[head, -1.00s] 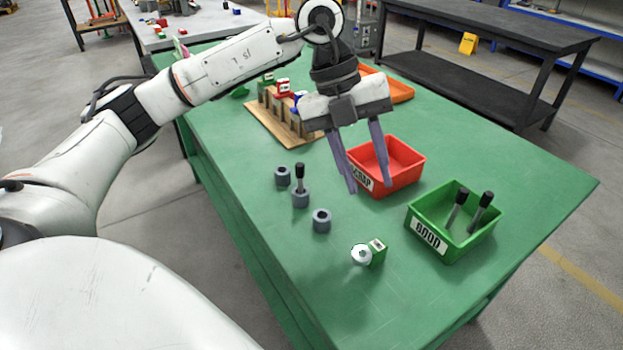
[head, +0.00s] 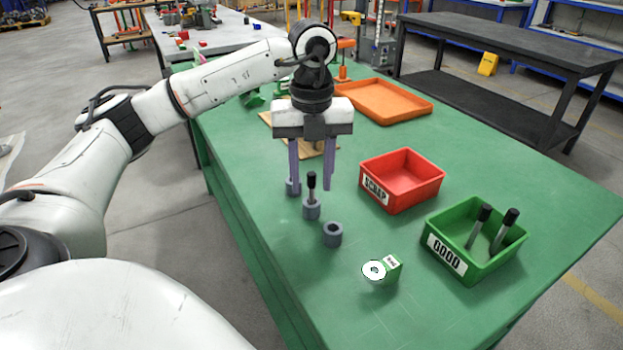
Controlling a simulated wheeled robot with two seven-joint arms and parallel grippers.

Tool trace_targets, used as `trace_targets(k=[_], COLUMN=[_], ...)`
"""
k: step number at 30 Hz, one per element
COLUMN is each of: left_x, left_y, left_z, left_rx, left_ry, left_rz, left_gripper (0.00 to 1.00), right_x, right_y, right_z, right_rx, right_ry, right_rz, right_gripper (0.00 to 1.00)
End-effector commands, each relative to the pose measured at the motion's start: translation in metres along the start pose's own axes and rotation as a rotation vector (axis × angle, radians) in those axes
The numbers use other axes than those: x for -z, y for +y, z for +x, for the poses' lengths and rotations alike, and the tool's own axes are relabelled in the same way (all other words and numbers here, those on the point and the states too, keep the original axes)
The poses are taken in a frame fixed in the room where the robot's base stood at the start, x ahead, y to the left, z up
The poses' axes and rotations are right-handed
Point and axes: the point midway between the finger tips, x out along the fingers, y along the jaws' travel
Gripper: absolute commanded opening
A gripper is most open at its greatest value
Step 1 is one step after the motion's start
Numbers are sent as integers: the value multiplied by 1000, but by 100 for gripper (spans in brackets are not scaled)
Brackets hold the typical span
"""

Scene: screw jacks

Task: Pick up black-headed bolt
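A black-headed bolt (head: 311,181) stands upright in a grey collar (head: 311,209) on the green table. Two more black-headed bolts (head: 508,226) lean inside the green bin labelled GOOD (head: 446,258). My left gripper (head: 311,187) is open and points down, its two long purple-grey fingers spread apart. In the picture the standing bolt's head shows between the fingertips; the gripper appears empty, and I cannot tell its exact depth relative to the bolt. My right gripper is not in view.
Two other grey collars stand nearby, one (head: 332,234) in front and one (head: 291,187) partly behind a finger. A red SCRAP bin (head: 402,181) is to the right, an orange tray (head: 384,101) behind. A small green block with a white disc (head: 392,268) lies in front.

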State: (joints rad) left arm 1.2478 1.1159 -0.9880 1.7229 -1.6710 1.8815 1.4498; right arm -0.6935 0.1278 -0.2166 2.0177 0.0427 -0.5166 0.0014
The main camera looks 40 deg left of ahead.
Motion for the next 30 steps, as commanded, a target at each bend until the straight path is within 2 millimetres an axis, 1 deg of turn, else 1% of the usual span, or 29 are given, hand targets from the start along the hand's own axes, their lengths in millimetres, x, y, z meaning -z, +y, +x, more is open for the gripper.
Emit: trace_targets(k=[1,3,11,12,14,15,18,26,28,30], left_x=[0,0,0,0,0,0,0,0,0,0], left_y=[1,0,0,0,0,0,0,0,-1,-1], left_z=[8,13,16,16,16,16,16,15,11,4], left_rx=[-3,0,1,1,1,1,1,2,3,4], left_ry=[1,0,0,0,0,0,0,0,-1,-1], left_rz=[0,0,1,1,1,1,1,1,1,1], left_gripper=[36,36,36,33,23,16,0,0,0,0], right_x=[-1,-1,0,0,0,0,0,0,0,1], right_y=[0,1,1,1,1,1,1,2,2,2], right_z=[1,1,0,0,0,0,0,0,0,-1], right_rx=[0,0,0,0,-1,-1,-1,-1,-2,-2], right_ry=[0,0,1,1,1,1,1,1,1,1], right_rz=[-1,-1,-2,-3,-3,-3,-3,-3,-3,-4], right_gripper=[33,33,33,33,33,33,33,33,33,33])
